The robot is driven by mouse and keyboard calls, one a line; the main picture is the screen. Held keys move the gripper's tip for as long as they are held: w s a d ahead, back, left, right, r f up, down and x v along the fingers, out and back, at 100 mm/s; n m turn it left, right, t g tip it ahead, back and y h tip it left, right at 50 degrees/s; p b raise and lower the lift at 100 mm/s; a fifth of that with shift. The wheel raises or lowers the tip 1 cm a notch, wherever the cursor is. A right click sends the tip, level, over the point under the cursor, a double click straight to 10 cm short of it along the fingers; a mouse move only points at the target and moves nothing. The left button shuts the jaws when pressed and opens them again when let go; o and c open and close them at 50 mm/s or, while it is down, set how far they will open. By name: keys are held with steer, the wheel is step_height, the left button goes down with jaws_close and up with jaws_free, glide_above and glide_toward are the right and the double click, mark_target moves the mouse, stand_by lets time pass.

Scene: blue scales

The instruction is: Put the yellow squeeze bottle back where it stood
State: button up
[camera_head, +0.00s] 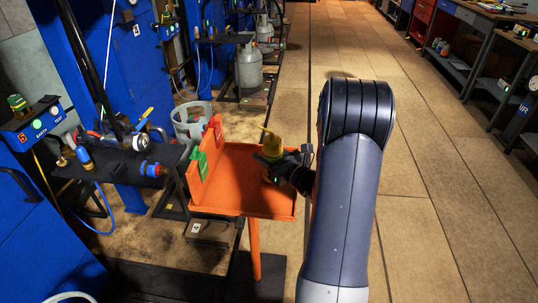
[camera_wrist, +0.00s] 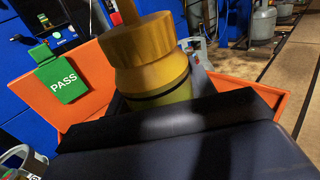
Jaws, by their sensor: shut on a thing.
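The yellow squeeze bottle (camera_head: 270,146) is upright at the right part of the orange tray (camera_head: 228,200) in the head view. My gripper (camera_head: 274,165) is shut around the bottle's body, reaching in from the right. In the wrist view the bottle (camera_wrist: 150,55) fills the upper middle, with its cap and shoulder showing above the dark fingers (camera_wrist: 175,125). The lower part of the bottle is hidden by the fingers. I cannot tell whether its base touches the tray.
A green PASS tag (camera_wrist: 62,80) and a red tag (camera_head: 217,130) hang on the tray's raised back edge. A dark shelf (camera_head: 120,165) with gauges and fittings stands left of the tray.

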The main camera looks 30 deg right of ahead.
steer(key=shift+f, duration=0.1)
steer(key=o, duration=0.8)
steer(key=shift+f, duration=0.1)
steer(key=o, duration=0.5)
steer(key=shift+r, duration=0.25)
steer(key=v, duration=1.2)
